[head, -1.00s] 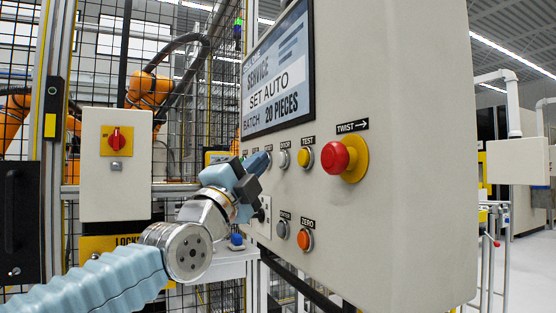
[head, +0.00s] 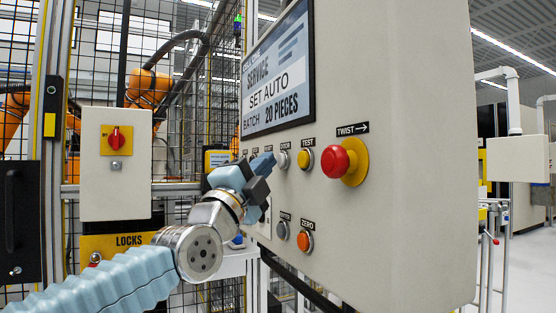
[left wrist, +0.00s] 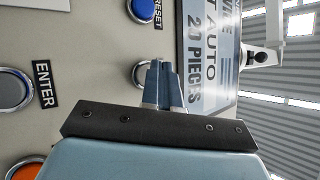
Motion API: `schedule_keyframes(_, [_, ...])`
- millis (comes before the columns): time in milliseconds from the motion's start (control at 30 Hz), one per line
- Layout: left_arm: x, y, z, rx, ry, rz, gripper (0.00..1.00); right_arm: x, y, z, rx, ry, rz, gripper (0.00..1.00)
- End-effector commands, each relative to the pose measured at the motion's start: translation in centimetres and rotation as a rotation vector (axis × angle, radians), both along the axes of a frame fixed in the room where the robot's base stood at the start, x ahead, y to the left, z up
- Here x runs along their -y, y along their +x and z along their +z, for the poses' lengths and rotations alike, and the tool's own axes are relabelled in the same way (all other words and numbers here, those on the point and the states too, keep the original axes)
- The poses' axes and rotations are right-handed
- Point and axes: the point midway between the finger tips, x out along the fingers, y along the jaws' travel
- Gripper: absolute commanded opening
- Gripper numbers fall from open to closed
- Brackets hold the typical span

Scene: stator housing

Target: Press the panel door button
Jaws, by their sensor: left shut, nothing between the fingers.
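The grey panel (head: 400,150) carries a row of small buttons under its screen. The door button (head: 283,160) is a grey-white button in a metal ring, under a small label that seems to read DOOR. My left gripper (head: 266,162) is shut and empty, its fingertips close to the left of this button in the head view. In the left wrist view, the shut fingers (left wrist: 161,68) partly cover a ringed button (left wrist: 138,74), which looks like the same one. I cannot tell whether they touch it. My right gripper is not in view.
The yellow TEST button (head: 305,159) and red twist knob (head: 336,160) are to the right. The ENTER button (left wrist: 12,90), blue RESET button (left wrist: 143,8) and orange ZERO button (head: 305,240) are nearby. A box with a red switch (head: 116,139) stands at left.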

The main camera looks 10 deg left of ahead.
Motion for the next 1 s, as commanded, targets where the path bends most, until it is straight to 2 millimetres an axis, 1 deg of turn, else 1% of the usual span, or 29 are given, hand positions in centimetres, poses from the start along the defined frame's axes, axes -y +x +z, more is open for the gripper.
schedule_keyframes(433, [0.5,0.3,0.0,-0.001,0.000,-0.001,0.00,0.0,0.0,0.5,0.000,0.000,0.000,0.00])
schedule_keyframes(567, [0.4,0.3,-0.1,-0.001,0.000,-0.001,0.00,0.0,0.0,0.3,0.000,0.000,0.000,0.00])
schedule_keyframes(667, [0.2,0.1,-0.1,0.000,0.000,0.000,0.00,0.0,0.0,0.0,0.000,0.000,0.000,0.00])
schedule_keyframes(900, [-1.0,-0.6,-0.2,0.001,-0.001,0.001,0.00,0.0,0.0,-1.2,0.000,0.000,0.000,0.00])
schedule_keyframes(1000, [-1.2,-0.7,-0.1,0.000,0.000,0.001,0.00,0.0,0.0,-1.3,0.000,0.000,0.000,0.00])
